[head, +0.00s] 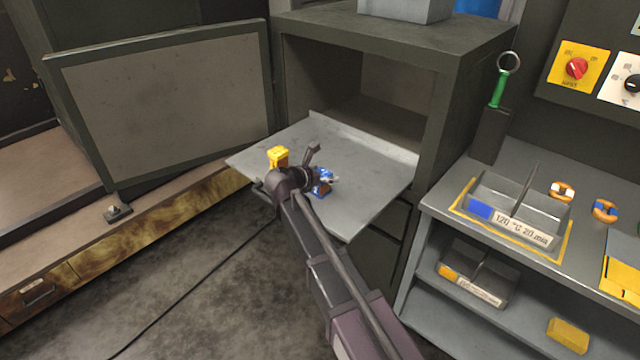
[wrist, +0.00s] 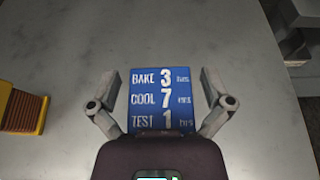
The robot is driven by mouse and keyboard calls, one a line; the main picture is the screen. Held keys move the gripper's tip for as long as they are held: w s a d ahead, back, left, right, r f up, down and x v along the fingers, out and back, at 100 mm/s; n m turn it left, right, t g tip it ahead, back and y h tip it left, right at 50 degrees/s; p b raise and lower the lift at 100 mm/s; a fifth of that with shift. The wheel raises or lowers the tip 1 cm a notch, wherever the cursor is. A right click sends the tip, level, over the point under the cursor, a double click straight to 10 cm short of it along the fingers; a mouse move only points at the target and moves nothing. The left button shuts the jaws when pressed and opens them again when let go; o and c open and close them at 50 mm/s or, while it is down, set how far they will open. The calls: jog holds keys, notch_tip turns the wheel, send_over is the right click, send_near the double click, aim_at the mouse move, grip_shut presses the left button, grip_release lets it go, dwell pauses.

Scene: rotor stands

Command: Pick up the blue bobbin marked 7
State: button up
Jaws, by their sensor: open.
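A blue block-like thing (wrist: 150,100) lies on the grey metal shelf, its upper face printed BAKE 3, COOL 7, TEST 1 in white. It also shows in the head view (head: 322,182), partly behind my gripper, with a reddish-brown patch. I cannot tell for sure whether it is the bobbin marked 7. My gripper (wrist: 160,82) is open, with one finger on each side of the blue thing and small gaps between. The gripper's body hides the near end of it. In the head view my gripper (head: 312,175) is low over the shelf.
A yellow bobbin (head: 278,156) with brown winding stands left of my gripper; it also shows in the wrist view (wrist: 22,110). The grey shelf (head: 375,175) is clear to the right. The open cabinet door (head: 165,105) stands at left. A divided tray (head: 515,205) sits on the right bench.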

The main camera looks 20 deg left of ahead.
aim_at(325, 171)
jog(key=c, duration=1.2)
jog(key=shift+s+d, duration=0.1)
jog(key=shift+r, duration=0.2)
jog(key=shift+r+p, duration=0.2)
jog(key=shift+p, duration=0.2)
jog(key=shift+c, duration=0.5)
notch_tip(325, 171, up, 3)
jog(key=p, duration=0.2)
jog(key=shift+f+p, duration=0.15)
jog(key=shift+p, duration=0.2)
jog(key=shift+s+r, duration=0.15)
jog(key=shift+r, duration=0.1)
jog(key=s+a, duration=0.1)
jog(key=s, duration=0.6)
jog(key=s+a+r+p, duration=0.1)
jog(key=s+a, duration=0.1)
jog(key=s, duration=0.6)
jog(key=shift+a, duration=0.3)
